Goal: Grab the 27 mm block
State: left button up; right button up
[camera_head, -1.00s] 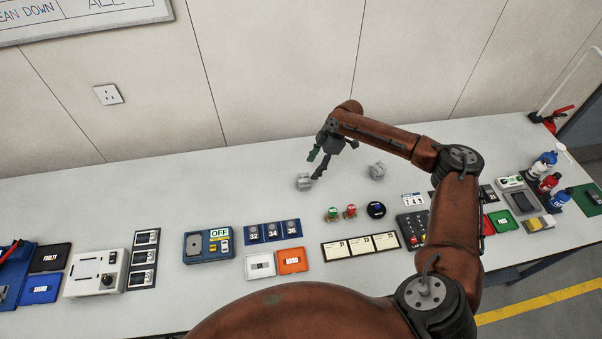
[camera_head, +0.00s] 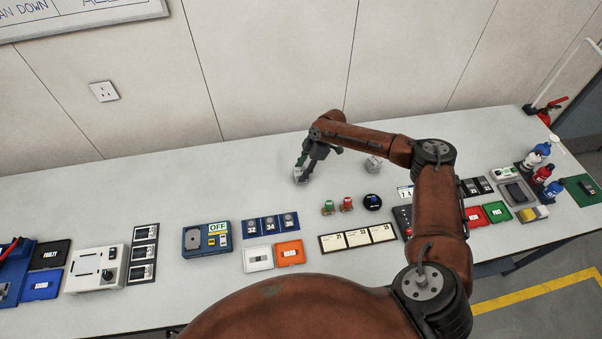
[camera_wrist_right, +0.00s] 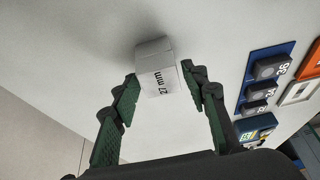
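The 27 mm block (camera_wrist_right: 155,68) is light grey, and its label reads "27 mm" in the right wrist view. It lies between the fingertips of my right gripper (camera_wrist_right: 158,78), which stand apart on either side of it. The left fingertip is very close to the block, and a narrow gap shows at the right one; contact is not clear. In the head view my right gripper (camera_head: 303,168) is low over the table, partly covering the block (camera_head: 299,178). My left gripper is not in view.
A second grey block (camera_head: 373,163) stands to the right on the table (camera_head: 120,200). Number tiles 32, 34 and 36 (camera_head: 270,226) lie nearer. The table behind and left of the gripper is clear.

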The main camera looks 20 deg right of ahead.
jog(key=c, duration=0.9)
